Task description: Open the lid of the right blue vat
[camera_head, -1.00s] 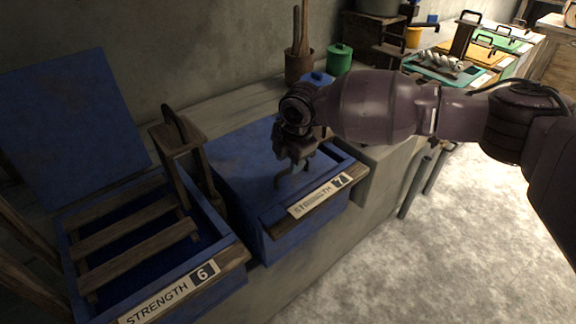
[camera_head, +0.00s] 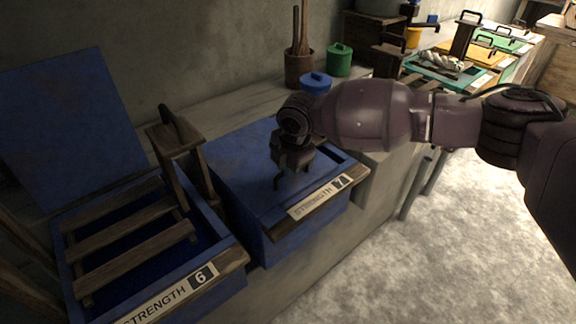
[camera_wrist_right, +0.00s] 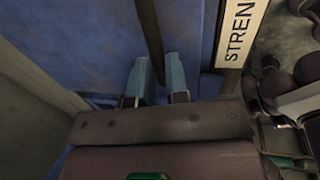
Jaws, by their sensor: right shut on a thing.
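A dark handle (camera_head: 278,182) on the lid shows just under my right gripper (camera_head: 290,166). In the right wrist view the two fingers of my right gripper (camera_wrist_right: 160,82) stand either side of a dark bar (camera_wrist_right: 151,40), which looks like the lid's handle, and are shut on it. My arm and gripper hide part of the lid's back right. My left gripper is not in view.
The left vat, labelled "STRENGTH 6" (camera_head: 170,300), stands open, its lid (camera_head: 70,125) tipped up at the back, with wooden slats across it. A wooden post stands between the vats. A blue pot (camera_head: 316,82) and green pot (camera_head: 340,60) stand behind.

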